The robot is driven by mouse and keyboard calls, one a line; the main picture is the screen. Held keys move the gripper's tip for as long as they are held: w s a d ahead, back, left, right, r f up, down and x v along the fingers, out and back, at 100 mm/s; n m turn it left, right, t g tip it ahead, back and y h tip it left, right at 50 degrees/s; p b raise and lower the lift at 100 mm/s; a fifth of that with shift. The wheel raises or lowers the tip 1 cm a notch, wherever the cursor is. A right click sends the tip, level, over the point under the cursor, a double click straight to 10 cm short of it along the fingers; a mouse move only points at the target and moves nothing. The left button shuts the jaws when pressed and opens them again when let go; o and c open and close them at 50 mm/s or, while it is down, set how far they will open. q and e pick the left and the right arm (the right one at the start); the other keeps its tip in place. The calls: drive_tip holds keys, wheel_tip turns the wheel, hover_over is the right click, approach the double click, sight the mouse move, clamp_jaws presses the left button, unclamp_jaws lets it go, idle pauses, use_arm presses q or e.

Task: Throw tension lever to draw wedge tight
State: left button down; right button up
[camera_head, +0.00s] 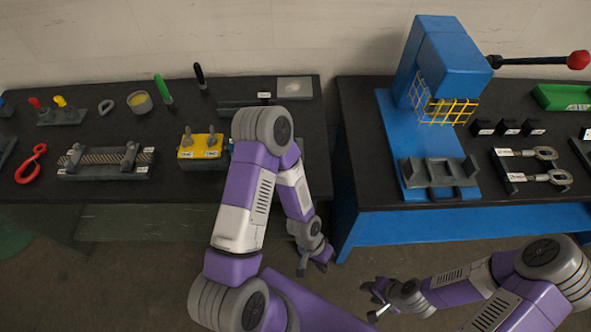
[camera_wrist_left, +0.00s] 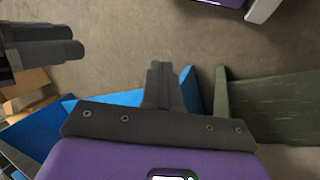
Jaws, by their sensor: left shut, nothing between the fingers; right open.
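No lever is marked as the tension lever, and I cannot make out a wedge. A long black lever with a red knob (camera_head: 577,60) sticks out to the right from the blue press (camera_head: 445,60). A fixture with a ribbed bar (camera_head: 105,157) lies on the left bench. My left gripper (camera_head: 315,266) is low, in front of the gap between the benches, away from every lever. Its fingers are together and empty in the left wrist view (camera_wrist_left: 160,85). My right gripper (camera_head: 369,302) is open and empty, low in front of the right bench.
The left bench holds a red clip (camera_head: 31,164), a yellow block (camera_head: 200,152), a grey cup (camera_head: 139,102) and green (camera_head: 163,88) and black (camera_head: 200,76) handles. The right bench holds forked metal parts (camera_head: 535,154) and a green tray (camera_head: 562,96). My left arm hides part of the left bench.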

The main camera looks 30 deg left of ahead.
use_arm(q)
drive_tip(key=w+a+r+m+y+p, duration=0.2)
drive_tip(key=w+r+m+y, duration=0.5)
drive_tip(key=r, duration=0.5)
drive_tip(key=w+a+r+m+y+p, duration=0.2)
drive_tip(key=w+r+m+y, duration=0.6)
drive_tip(key=r, duration=0.5)
drive_tip(key=shift+a+m+t+p, duration=0.3)
drive_tip(key=shift+a+m+p, duration=0.05)
drive_tip(key=shift+a+m, duration=0.6)
drive_tip(key=x, duration=0.9)
drive_tip(key=shift+a, duration=0.15)
drive_tip(key=a+p, duration=0.1)
drive_tip(key=a, duration=0.2)
drive_tip(key=shift+a+r, duration=0.1)
drive_tip(key=shift+a, duration=0.65)
